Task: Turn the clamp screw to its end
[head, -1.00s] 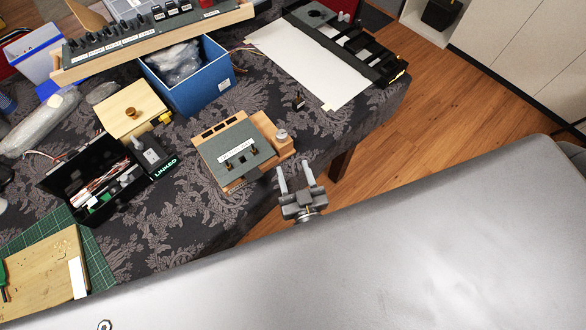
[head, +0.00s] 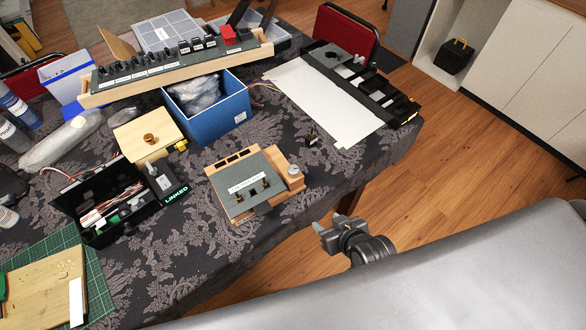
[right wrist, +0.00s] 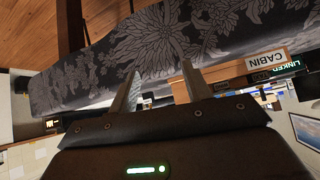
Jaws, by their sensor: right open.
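A wooden block with a grey sloped panel (head: 248,180) lies near the table's front edge in the head view. A pale, silvery knob (head: 293,170) stands on its right side; I cannot tell for sure whether it is the clamp screw. My right gripper (head: 330,222) is open and empty, off the table's front edge, to the lower right of the block and apart from it. In the right wrist view the open fingers (right wrist: 156,80) point toward the hanging cloth, with a wooden edge labelled CABIN (right wrist: 265,61) to their right. My left gripper is not in view.
A long switch panel (head: 175,65) lies behind. The patterned cloth (head: 290,215) in front of the block is bare.

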